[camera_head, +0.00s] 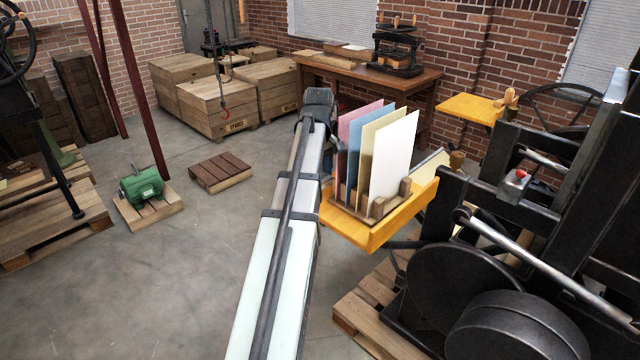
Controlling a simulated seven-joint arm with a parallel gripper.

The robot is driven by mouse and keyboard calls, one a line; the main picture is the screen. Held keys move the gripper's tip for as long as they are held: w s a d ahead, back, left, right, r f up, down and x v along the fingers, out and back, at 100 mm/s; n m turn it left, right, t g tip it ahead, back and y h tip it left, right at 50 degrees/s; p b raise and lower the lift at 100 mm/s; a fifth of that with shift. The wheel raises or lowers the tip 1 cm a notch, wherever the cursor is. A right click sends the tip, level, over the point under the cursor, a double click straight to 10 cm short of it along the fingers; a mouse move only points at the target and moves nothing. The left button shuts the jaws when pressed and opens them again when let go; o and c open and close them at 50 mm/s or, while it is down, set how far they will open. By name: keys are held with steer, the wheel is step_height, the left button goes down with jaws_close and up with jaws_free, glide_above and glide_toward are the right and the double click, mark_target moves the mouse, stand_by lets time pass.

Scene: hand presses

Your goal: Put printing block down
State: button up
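My arm reaches from the bottom middle up to a dark joint in front of the wooden table. My gripper does not show past that joint, so whether it holds anything is hidden. I cannot make out a printing block for certain. A wooden rack (347,199) with upright pink, blue, cream and white sheets (390,160) stands on a yellow tray (375,237) right of my arm. A small dark hand press (398,52) stands on the wooden table (432,78) at the back.
A large black press (470,285) with wheels and bars fills the right side. A second yellow board (470,108) sits behind it. Wooden crates (215,105), a green motor (141,187) and a slatted brown block (220,173) stand on the left floor.

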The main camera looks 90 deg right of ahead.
steer(key=shift+f, duration=1.85)
steer(key=shift+f, duration=0.15)
steer(key=o, duration=1.1)
step_height(320, 180, up, 12)
steer(key=shift+r, duration=0.15)
